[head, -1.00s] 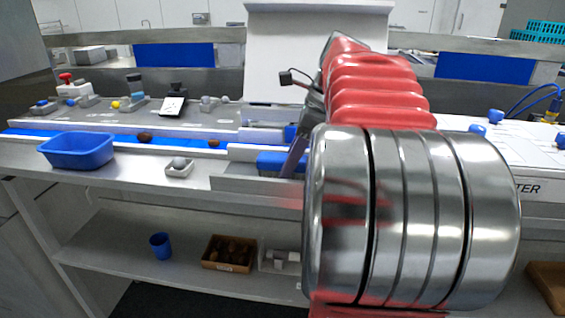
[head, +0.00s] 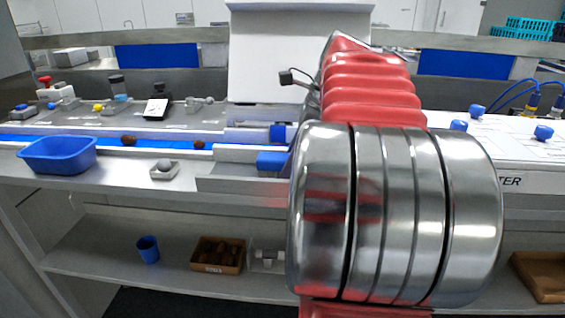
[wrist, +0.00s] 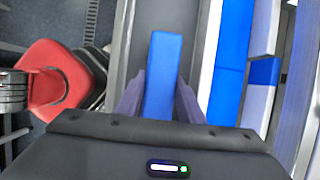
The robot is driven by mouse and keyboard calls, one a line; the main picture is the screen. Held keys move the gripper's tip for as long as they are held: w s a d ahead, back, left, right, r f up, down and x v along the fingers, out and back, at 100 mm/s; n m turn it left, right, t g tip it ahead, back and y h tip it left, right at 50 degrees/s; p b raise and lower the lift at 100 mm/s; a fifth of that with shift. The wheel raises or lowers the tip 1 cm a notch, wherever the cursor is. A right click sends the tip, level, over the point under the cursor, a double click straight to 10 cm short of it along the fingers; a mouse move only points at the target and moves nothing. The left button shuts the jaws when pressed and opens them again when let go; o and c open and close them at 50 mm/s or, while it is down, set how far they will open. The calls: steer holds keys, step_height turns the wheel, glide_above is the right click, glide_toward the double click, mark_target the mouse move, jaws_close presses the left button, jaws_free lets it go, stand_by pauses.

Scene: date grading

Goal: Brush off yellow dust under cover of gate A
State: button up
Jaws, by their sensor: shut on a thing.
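My gripper (wrist: 160,97) shows in the wrist view with its two grey-purple fingers shut on a long blue block (wrist: 164,62). The block lies over a grey strip beside a pale rail. In the head view a blue block (head: 272,161) shows at the belt's front edge, just left of my red and steel arm, which hides the fingers. I cannot tell whether this block is the cover of gate A or a tool. No gate label is readable, and I see no yellow dust. A large white panel (head: 275,55) stands upright behind the belt.
A blue belt (head: 75,142) carries brown dates (head: 129,140). A blue tub (head: 58,155) and a small grey dish (head: 165,170) stand in front of it. Buttons and a black device (head: 156,105) line the panel behind. A blue cup (head: 148,249) and a date box (head: 217,255) sit on the lower shelf.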

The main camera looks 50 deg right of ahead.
steer(key=shift+s+d+f, duration=0.15)
steer(key=shift+s+f, duration=0.05)
steer(key=shift+s, duration=0.05)
steer(key=shift+c, duration=0.3)
steer(key=shift+s+d, duration=0.1)
steer(key=shift+s+d+r, duration=0.15)
steer(key=shift+s+d, duration=0.6)
steer(key=shift+s, duration=0.2)
steer(key=shift+s, duration=0.1)
steer(key=shift+s+d, duration=0.8)
steer(key=shift+s, duration=0.2)
steer(key=shift+w+a+f, duration=0.1)
steer(key=shift+f, duration=0.1)
steer(key=shift+w+a+r, duration=0.15)
steer(key=shift+w+a, duration=0.6)
steer(key=shift+w, duration=0.3)
